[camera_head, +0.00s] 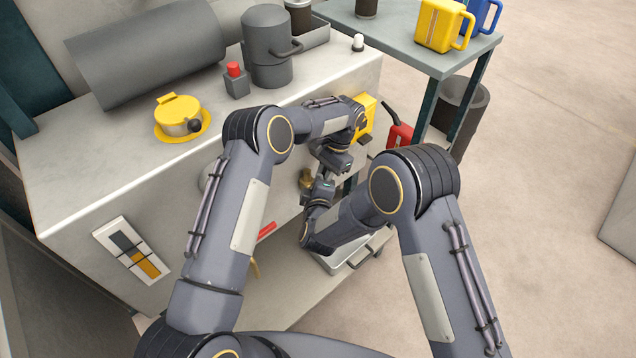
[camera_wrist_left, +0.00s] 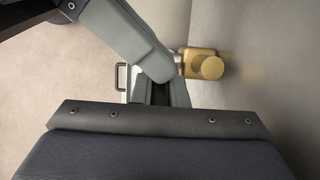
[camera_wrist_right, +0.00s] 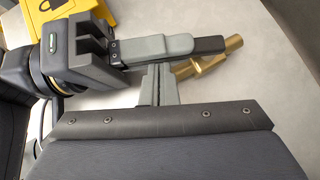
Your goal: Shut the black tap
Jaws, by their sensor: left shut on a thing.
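The brass tap with its black handle sits on the machine's side. In the right wrist view its brass body (camera_wrist_right: 203,65) lies behind the black handle (camera_wrist_right: 210,44). In the left wrist view the round brass end (camera_wrist_left: 207,67) shows against the wall. My left gripper (camera_head: 330,160) is shut on the black handle; its grey fingers (camera_wrist_right: 160,47) cross the right wrist view. My right gripper (camera_head: 324,186) is close by, its fingers (camera_wrist_right: 158,85) together with nothing seen between them. Its fingertips are partly hidden behind my left fingers.
A tray (camera_head: 350,258) with a handle lies below the tap. The machine top holds a yellow-lidded pot (camera_head: 178,115) and a grey can (camera_head: 268,55). Open floor lies right.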

